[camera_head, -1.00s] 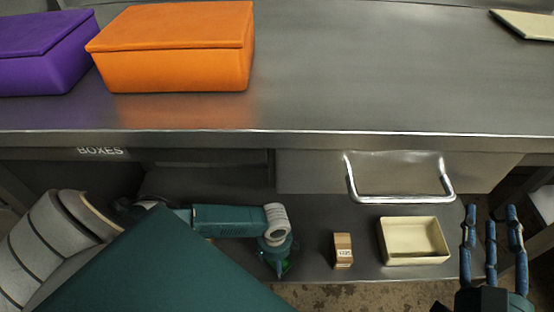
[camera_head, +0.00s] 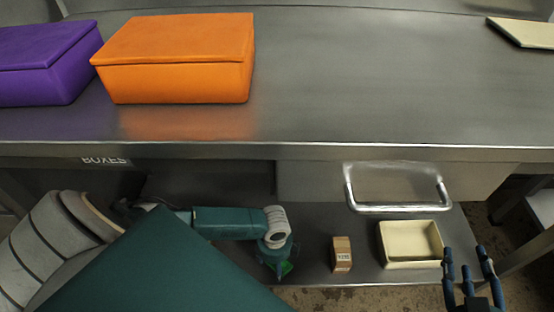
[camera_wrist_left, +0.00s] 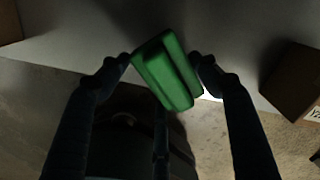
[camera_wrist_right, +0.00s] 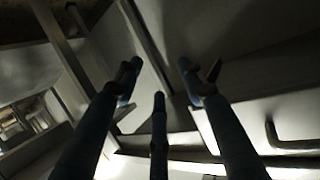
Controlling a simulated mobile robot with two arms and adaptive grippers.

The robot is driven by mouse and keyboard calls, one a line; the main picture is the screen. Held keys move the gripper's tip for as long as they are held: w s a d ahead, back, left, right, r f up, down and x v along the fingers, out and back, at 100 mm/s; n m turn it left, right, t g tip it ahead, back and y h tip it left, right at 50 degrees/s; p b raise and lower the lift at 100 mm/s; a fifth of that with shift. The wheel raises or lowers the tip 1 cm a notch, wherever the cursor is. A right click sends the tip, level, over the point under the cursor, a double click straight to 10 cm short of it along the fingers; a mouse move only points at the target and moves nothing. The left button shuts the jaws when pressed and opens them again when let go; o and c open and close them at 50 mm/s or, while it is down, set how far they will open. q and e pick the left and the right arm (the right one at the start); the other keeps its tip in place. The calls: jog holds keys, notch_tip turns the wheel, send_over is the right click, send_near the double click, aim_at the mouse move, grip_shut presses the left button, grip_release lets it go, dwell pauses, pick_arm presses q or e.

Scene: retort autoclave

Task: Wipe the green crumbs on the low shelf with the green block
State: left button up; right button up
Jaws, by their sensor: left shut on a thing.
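My left gripper (camera_wrist_left: 165,75) is shut on the green block (camera_wrist_left: 168,72), which sits tilted between its fingers in the left wrist view. In the head view the green block (camera_head: 286,268) shows as a small green patch under my left wrist, at the low shelf (camera_head: 314,225). I cannot tell whether the block touches the shelf. I can make out no green crumbs in any view.
A small brown box (camera_head: 341,254) and a cream tray (camera_head: 411,245) stand on the low shelf, right of my left gripper. A drawer with a metal handle (camera_head: 398,207) is above them. An orange box (camera_head: 178,60) and a purple box (camera_head: 45,65) sit on the counter.

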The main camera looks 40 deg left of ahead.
pick_arm(q)
jog(key=shift+r+p, duration=0.3)
jog(key=shift+r, duration=0.25)
jog(key=shift+r+p, duration=0.25)
jog(key=shift+p, duration=0.35)
jog(key=shift+r, duration=0.2)
jog(key=shift+r+p, duration=0.1)
jog(key=shift+p, duration=0.3)
jog(key=shift+r+p, duration=0.4)
jog(key=shift+p, duration=0.05)
jog(key=shift+r+p, duration=0.85)
jog(key=shift+p, duration=0.15)
pick_arm(e)
jog(key=s+d+f+g+h, duration=0.1)
jog(key=s+d+f+g, duration=0.2)
jog(key=s, duration=0.6)
jog(key=s+d+f+g+h, duration=0.1)
jog(key=s+d+f+g, duration=0.2)
jog(key=s+f+g, duration=0.4)
jog(key=shift+s+f+m+h, duration=0.4)
jog(key=shift+s+f, duration=0.4)
jog(key=shift+s, duration=0.15)
